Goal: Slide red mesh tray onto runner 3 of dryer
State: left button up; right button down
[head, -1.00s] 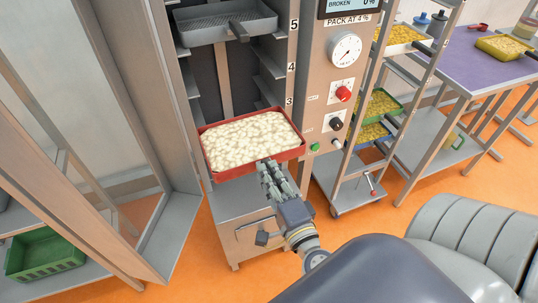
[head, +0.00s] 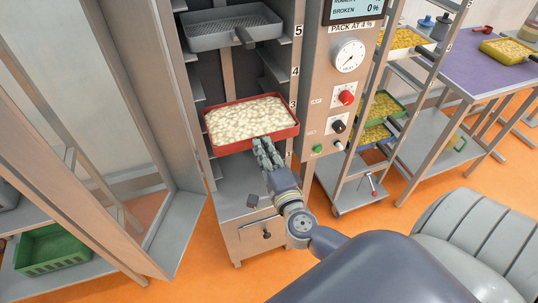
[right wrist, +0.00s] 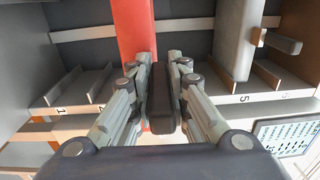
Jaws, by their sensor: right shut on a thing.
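The red mesh tray (head: 212,139), full of pale pieces, is level at the dryer's open front, close to the label 3 (head: 292,104). Its back part is between the dryer's side walls; whether it rests on the runner is hidden. My right gripper (head: 265,147) is shut on the tray's handle at the front. In the right wrist view the dark handle (right wrist: 161,98) is between the fingers, with the red tray (right wrist: 135,30) behind it. The dryer (head: 222,71) has numbered runners on its side walls. My left gripper is not in view.
A grey mesh tray (head: 232,31) with a handle sits higher in the dryer, near label 5. The open door (head: 150,110) stands at the left. A control panel (head: 340,90) is right of the opening. A trolley with filled trays (head: 383,104) stands farther right.

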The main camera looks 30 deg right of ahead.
jog(key=p, duration=0.2)
send_over(248, 127)
jog(key=s, duration=0.2)
jog(key=shift+w+a+r, duration=0.15)
jog(key=shift+w, duration=0.05)
jog(key=shift+x, duration=0.95)
jog(key=shift+f+b, duration=0.55)
dwell(0.4)
jog(key=c, duration=1.5)
grip_release()
jog(key=shift+o, duration=0.3)
jog(key=shift+s, duration=0.1)
